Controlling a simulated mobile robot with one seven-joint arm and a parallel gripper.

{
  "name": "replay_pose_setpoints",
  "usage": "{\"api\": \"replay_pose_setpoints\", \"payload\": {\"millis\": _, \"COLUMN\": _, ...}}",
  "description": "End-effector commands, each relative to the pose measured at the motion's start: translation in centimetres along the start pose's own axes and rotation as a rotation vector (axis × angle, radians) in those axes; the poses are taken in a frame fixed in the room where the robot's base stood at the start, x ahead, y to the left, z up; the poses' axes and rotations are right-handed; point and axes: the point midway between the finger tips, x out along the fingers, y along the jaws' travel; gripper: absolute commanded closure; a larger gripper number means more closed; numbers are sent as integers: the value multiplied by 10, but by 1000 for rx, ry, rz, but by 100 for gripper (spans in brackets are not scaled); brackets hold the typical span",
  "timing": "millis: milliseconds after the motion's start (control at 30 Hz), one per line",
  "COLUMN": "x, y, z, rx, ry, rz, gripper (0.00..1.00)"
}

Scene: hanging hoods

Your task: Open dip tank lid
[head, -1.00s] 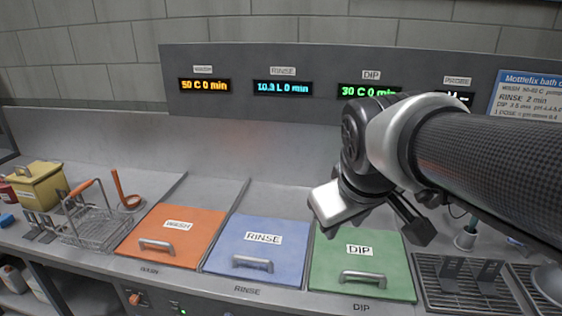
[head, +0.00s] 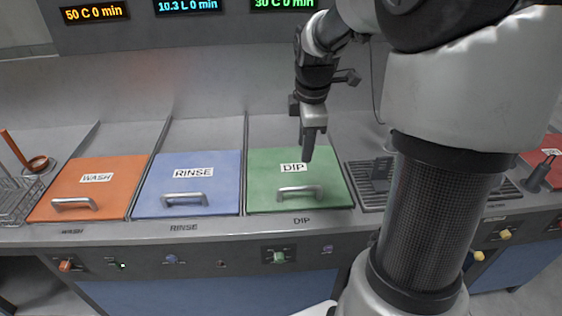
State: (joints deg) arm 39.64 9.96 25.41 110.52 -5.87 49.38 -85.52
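The green dip tank lid (head: 270,180) lies flat and closed on the counter, with a white DIP label and a silver bar handle (head: 300,191) near its front edge. My gripper (head: 308,150) points down over the lid, just behind the handle and near the label. The handle is not between its fingers as far as I can see. I see the gripper edge-on, so I cannot tell whether the fingers are apart. Its exact height above the lid is also unclear.
The blue rinse lid (head: 188,177) and orange wash lid (head: 88,183) are closed to the left. A wire basket (head: 15,200) stands at far left. A dark drain grate (head: 372,180) lies to the right. Knobs (head: 279,257) line the front panel.

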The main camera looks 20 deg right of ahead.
Motion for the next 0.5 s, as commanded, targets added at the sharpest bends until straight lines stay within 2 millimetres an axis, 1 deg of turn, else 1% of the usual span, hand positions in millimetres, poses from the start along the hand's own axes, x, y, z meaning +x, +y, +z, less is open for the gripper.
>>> {"api": "replay_pose_setpoints", "payload": {"millis": 167, "x": 34, "y": -2, "z": -1, "rx": 0, "ry": 2, "rz": -5, "gripper": 67}}
{"api": "replay_pose_setpoints", "payload": {"millis": 500, "x": 110, "y": -2, "z": -2, "rx": 0, "ry": 2, "rz": -5, "gripper": 67}}
